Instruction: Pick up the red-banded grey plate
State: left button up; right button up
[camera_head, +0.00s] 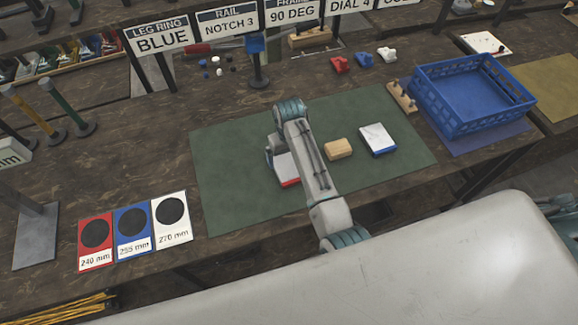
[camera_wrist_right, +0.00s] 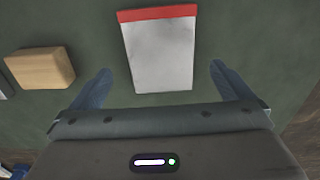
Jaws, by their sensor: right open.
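The red-banded grey plate (camera_wrist_right: 160,55) lies flat on the green mat (camera_wrist_right: 265,45), its red band along the far edge in the right wrist view. In the head view the plate (camera_head: 287,168) is partly hidden by my right arm. My right gripper (camera_wrist_right: 160,82) is open above the mat, its two blue fingers apart on either side of the plate's near end. Whether the fingers are level with the plate is unclear. My left gripper is not in view.
A wooden block (camera_head: 338,148) and a blue-banded grey plate (camera_head: 377,139) lie on the mat to the right. A blue crate (camera_head: 463,97) stands farther right. Three size cards (camera_head: 133,231) lie at left. Signs (camera_head: 227,25) stand along the back.

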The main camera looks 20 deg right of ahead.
aim_at(289, 166)
jog(key=shift+f+p, duration=0.5)
jog(key=shift+f, duration=0.05)
notch_tip(289, 166, down, 3)
jog(key=shift+f+p, duration=0.15)
jog(key=shift+p, duration=0.5)
jog(key=shift+w+f, duration=0.1)
jog(key=shift+f, duration=0.45)
jog(key=shift+r, duration=0.1)
jog(key=c, duration=1.4)
